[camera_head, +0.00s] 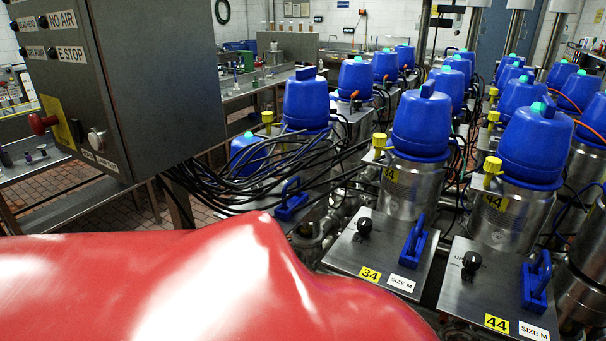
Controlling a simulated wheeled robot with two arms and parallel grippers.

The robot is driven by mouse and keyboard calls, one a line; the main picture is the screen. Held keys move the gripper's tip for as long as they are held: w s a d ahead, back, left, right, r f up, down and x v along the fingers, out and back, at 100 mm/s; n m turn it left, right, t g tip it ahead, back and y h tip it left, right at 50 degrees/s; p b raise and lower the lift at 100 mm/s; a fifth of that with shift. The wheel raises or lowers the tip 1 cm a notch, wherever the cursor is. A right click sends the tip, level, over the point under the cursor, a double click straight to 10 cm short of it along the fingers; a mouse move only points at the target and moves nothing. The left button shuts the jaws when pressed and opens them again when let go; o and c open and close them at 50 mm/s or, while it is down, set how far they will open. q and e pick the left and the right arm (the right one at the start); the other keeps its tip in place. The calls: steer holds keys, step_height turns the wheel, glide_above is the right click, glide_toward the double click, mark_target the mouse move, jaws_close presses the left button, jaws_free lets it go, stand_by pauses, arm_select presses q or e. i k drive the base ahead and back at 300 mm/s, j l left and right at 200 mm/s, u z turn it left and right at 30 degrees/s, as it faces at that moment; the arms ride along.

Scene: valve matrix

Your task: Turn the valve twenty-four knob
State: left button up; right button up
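No label reading 24 can be read. Left of plate 34, a blue lever handle (290,200) and a blue-domed valve (306,103) show, with black hoses passing in front. The lower part of that station, where a plate and knob could be, is hidden by a large red surface close to the camera, likely part of my own arm. Plate 34 (345,245) carries a black knob (365,226) and a blue lever handle (413,242). Plate 44 (465,295) carries a black knob (471,262) and a blue lever handle (536,282). Neither gripper is in view.
A grey control box (165,80) with a red button (42,122) and an E STOP label stands at the upper left. A bundle of black hoses (250,180) runs from it to the valves. More blue-domed valves (450,85) stand in rows behind. Benches (255,90) line the back left.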

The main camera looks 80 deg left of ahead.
mark_target(259, 184)
steer(key=i+u, duration=0.1)
steer(key=u, duration=2.65)
steer(key=k+l+u, duration=0.1)
